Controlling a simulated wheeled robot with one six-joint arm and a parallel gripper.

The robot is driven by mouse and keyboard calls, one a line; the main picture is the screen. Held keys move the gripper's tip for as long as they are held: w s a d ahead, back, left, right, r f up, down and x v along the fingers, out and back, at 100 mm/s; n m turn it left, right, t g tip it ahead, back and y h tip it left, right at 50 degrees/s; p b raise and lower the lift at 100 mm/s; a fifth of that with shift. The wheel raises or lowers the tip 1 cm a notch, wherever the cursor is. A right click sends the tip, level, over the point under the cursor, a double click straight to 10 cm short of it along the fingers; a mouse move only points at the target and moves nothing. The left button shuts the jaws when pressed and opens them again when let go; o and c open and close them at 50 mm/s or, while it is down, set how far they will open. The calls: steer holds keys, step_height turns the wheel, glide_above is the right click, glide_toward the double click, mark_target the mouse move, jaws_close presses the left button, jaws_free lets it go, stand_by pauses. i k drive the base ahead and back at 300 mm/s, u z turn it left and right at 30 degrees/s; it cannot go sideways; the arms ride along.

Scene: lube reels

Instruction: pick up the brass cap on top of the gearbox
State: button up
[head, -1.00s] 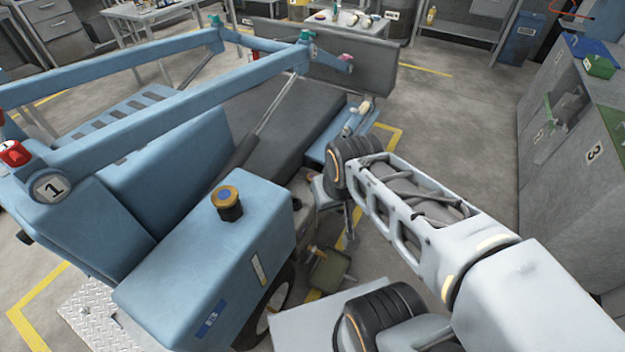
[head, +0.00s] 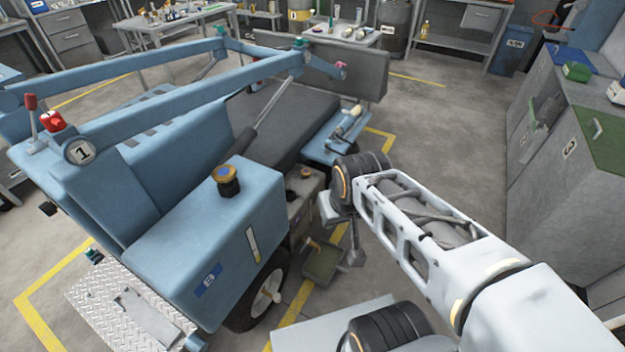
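A small brownish round piece (head: 306,172), which looks like the brass cap, sits on top of a grey-brown housing (head: 306,196) that looks like the gearbox. The housing is beside the blue vehicle body, partly hidden behind its front corner. My gripper (head: 354,255) hangs below my wrist, to the right of and lower in the picture than the cap, apart from it. Its fingers are small and partly hidden, so I cannot tell whether they are open. I see nothing held in it.
A drab green tray (head: 322,264) is low beside the wheel (head: 262,290). A grey cabinet (head: 560,165) stands at right. Open floor (head: 440,130) lies between.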

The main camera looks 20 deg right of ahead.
mark_target(305, 172)
steer(key=z, duration=1.7)
steer(key=i, duration=3.45)
steer(key=u, duration=4.1)
steer(key=i, duration=0.55)
steer(key=u, duration=0.05)
